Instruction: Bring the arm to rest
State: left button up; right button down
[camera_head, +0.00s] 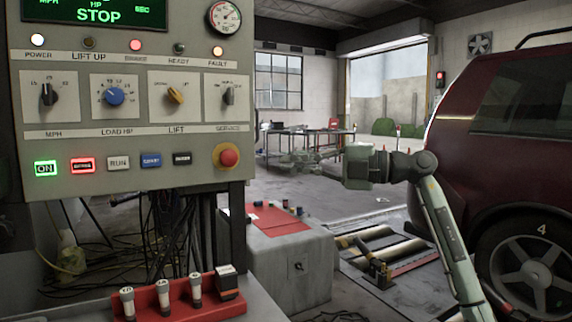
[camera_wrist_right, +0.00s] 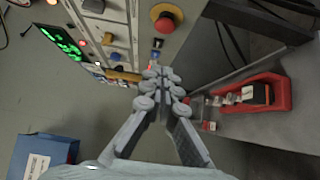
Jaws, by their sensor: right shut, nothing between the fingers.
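My right arm (camera_head: 447,235) comes in from the lower right and bends at the wrist. Its grey gripper (camera_head: 290,162) points left, in the open space to the right of the control panel (camera_head: 130,130). In the right wrist view the fingers of the right gripper (camera_wrist_right: 162,76) meet at their tips, with nothing between them. The panel lies beyond the fingertips there; I cannot tell the exact gap. My left gripper shows in neither view.
The panel has knobs, lit buttons and a red emergency stop (camera_head: 228,157). A red holder (camera_head: 165,297) stands below it. A grey cabinet (camera_head: 290,265) is at centre. A dark red car (camera_head: 510,130) stands on the right, near floor rollers (camera_head: 395,250).

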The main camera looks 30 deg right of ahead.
jog(key=shift+a, duration=0.1)
dwell(0.3)
jog(key=s+d+f+m+t+h+p, duration=0.1)
jog(key=d+f+m+h, duration=0.1)
jog(key=f+m+h, duration=0.75)
jog(key=s+d+f+m+t+h+p, duration=0.1)
jog(key=d+f+m+h, duration=0.15)
jog(key=f+m, duration=0.85)
jog(key=s+d+f+m+t+h+p, duration=0.15)
jog(key=f+m+h, duration=0.4)
jog(key=f, duration=1.05)
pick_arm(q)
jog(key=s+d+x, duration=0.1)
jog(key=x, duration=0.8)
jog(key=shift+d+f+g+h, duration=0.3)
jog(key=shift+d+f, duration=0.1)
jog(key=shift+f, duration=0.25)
pick_arm(e)
jog(key=s+a+f+g+y, duration=0.1)
jog(key=s+a+f+g, duration=0.2)
jog(key=s+f, duration=0.5)
jog(key=s+a+f+g, duration=0.3)
jog(key=s+f+g, duration=0.2)
jog(key=s+f, duration=0.3)
jog(key=s+a+f+g+y, duration=0.1)
jog(key=s+a+f+g, duration=0.2)
jog(key=s+f, duration=0.5)
jog(key=s+g, duration=0.1)
jog(key=s, duration=0.2)
jog(key=shift+s+y, duration=0.35)
